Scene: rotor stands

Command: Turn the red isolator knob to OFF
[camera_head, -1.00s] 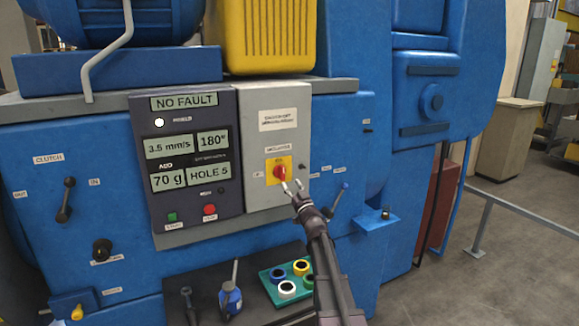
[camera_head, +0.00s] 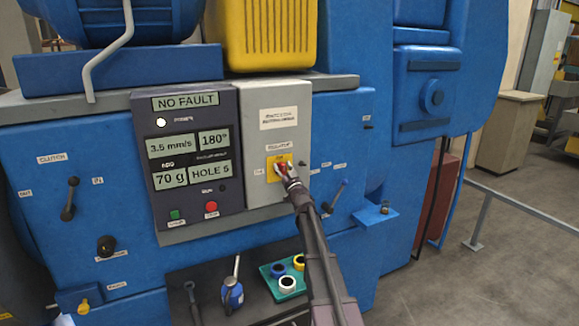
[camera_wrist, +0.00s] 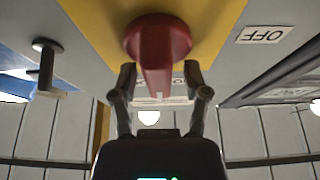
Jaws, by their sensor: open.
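The red isolator knob (camera_wrist: 160,42) sits on a yellow plate (camera_wrist: 90,20) on the grey panel. In the wrist view its handle bar points down, toward my gripper (camera_wrist: 160,82). My gripper is open, with one finger on each side of the bar's end; I cannot tell if they touch it. An OFF label (camera_wrist: 264,35) is to the right of the yellow plate in the wrist view. In the head view my gripper (camera_head: 284,169) is at the knob and covers most of it. The yellow plate (camera_head: 271,176) shows around it.
A dark display panel (camera_head: 189,195) reading NO FAULT is left of the grey isolator box (camera_head: 254,120). A small lever (camera_wrist: 46,65) sticks out near the knob.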

